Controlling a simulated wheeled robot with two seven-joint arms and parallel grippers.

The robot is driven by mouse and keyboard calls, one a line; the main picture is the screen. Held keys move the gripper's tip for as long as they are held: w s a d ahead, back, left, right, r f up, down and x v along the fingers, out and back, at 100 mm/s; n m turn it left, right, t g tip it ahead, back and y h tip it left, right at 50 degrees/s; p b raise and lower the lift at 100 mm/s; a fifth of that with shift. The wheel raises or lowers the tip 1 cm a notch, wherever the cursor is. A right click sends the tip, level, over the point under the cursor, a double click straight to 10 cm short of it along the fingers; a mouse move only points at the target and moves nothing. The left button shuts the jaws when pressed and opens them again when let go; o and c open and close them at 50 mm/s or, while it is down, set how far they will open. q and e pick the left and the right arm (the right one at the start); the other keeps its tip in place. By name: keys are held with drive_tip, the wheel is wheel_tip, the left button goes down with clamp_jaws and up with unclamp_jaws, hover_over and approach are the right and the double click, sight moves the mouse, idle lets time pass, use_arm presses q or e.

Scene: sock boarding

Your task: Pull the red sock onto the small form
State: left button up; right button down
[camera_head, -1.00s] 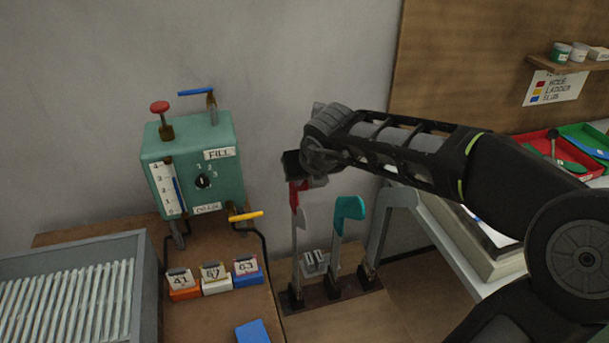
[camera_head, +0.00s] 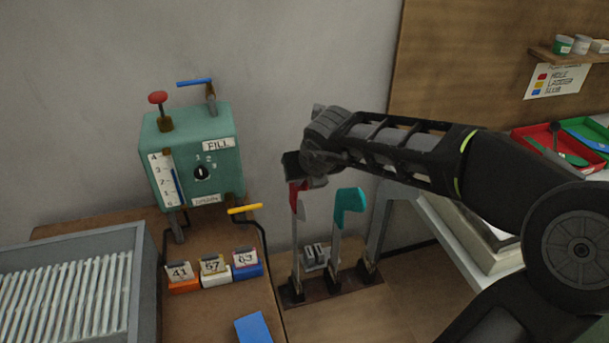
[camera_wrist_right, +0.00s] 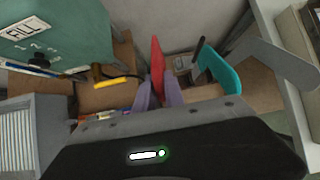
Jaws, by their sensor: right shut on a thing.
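The red sock (camera_head: 296,195) hangs at the top of the left upright form (camera_head: 295,252), whose pale toe shows beside it. My right gripper (camera_head: 302,176) is shut on the sock from above. In the right wrist view the red sock (camera_wrist_right: 157,62) rises between the two purple-grey fingers (camera_wrist_right: 159,94). How far the sock sits over the form is hidden by the gripper. My left gripper is in neither view.
A teal sock (camera_head: 348,204) covers the neighbouring form, close on the right. A bare grey form (camera_head: 381,228) stands beyond it, partly behind my arm. A green machine (camera_head: 190,160), tagged small boxes (camera_head: 214,272) and a grey ribbed tray (camera_head: 146,300) lie to the left.

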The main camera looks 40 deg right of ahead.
sight(305, 210)
drive_tip(key=shift+f+b, duration=2.75)
drive_tip(key=shift+f, duration=2.5)
drive_tip(key=c, duration=1.3)
unclamp_jaws()
drive_tip(key=shift+c, duration=0.2)
drive_tip(key=p+v, duration=0.1)
drive_tip(key=v, duration=0.6)
drive_tip(key=shift+s+r, duration=0.2)
drive_tip(key=shift+r, duration=0.1)
